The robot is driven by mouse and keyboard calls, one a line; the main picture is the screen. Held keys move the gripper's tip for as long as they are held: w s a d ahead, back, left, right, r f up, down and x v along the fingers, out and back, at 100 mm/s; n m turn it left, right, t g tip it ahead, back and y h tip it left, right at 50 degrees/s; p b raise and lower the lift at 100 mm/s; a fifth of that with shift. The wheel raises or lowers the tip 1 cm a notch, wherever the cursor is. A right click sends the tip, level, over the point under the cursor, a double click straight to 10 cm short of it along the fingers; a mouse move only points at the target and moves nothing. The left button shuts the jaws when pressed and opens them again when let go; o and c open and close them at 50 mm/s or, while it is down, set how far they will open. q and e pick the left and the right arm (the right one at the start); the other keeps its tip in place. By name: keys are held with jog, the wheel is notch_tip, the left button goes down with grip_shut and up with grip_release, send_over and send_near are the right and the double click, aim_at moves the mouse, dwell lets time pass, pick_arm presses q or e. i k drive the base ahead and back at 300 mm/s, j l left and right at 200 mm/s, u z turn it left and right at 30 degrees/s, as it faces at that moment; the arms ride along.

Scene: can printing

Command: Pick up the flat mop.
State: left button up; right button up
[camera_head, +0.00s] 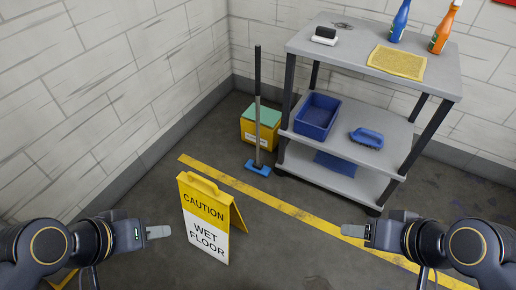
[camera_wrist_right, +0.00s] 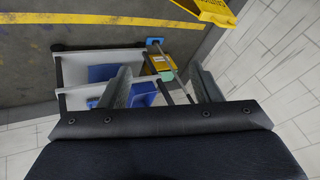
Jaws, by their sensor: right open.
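The flat mop (camera_head: 257,130) stands upright on the floor near the wall corner, left of the cart. It has a dark upper handle, a grey lower pole and a blue flat head (camera_head: 257,168). My right gripper (camera_head: 354,230) is at the lower right, apart from the mop. Its two fingers (camera_wrist_right: 165,82) are spread with nothing held between them.
A yellow wet floor sign (camera_head: 205,220) stands between my grippers. A grey cart (camera_head: 370,80) holds a blue bin (camera_head: 317,115), a blue brush (camera_head: 367,138), a cloth (camera_head: 397,62) and spray bottles. A yellow bucket (camera_head: 248,130) is behind the mop.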

aim_at(256, 167)
jog(key=i+l+z, duration=0.2)
jog(key=i+l, duration=1.1)
